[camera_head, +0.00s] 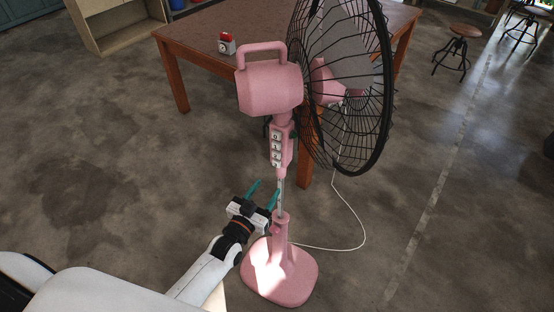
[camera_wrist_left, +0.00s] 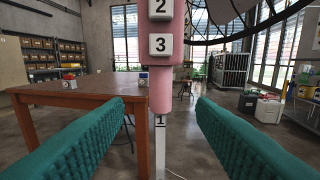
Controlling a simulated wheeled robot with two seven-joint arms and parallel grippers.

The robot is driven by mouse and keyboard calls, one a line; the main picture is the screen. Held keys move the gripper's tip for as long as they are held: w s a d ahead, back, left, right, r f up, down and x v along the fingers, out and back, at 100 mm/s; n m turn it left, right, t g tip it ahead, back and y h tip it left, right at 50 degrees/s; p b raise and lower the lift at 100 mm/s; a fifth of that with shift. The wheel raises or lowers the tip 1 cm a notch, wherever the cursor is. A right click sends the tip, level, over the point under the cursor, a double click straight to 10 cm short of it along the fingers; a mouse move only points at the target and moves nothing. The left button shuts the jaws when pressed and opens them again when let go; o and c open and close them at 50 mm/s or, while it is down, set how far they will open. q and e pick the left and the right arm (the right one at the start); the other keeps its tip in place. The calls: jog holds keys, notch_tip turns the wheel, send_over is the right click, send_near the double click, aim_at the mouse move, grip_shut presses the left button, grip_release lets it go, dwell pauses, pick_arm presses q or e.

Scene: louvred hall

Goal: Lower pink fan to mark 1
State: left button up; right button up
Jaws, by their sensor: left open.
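The pink fan (camera_head: 268,92) stands upright on its pink base (camera_head: 282,274), with a black cage and a button column. Below the column a thin silver pole (camera_head: 281,197) runs into the pink lower stand. In the left wrist view the pink column (camera_wrist_left: 161,85) shows buttons 2 and 3. Its lower end sits just above the mark 1 (camera_wrist_left: 160,120) on the pole. My left gripper (camera_head: 266,187) is open with teal fingers. In its wrist view the fingers lie left and right of the pole, apart from it. My right gripper is not in view.
A brown table (camera_head: 200,37) stands behind the fan, with a small red-topped device (camera_head: 226,43) on it. A white cord (camera_head: 363,236) curves over the floor right of the base. Stools (camera_head: 457,48) stand far right. The floor at left is clear.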

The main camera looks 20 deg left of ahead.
aim_at(279, 172)
pick_arm(q)
jog(key=w+b, duration=0.1)
jog(key=w, duration=0.1)
jog(key=w+d+b, duration=0.1)
jog(key=w, duration=0.2)
jog(key=w+b, duration=0.2)
jog(key=shift+w+d+f, duration=0.2)
jog(key=shift+w, duration=0.15)
jog(key=shift+r, duration=0.1)
jog(key=shift+w+d, duration=0.15)
jog(key=shift+w, duration=0.75)
grip_shut()
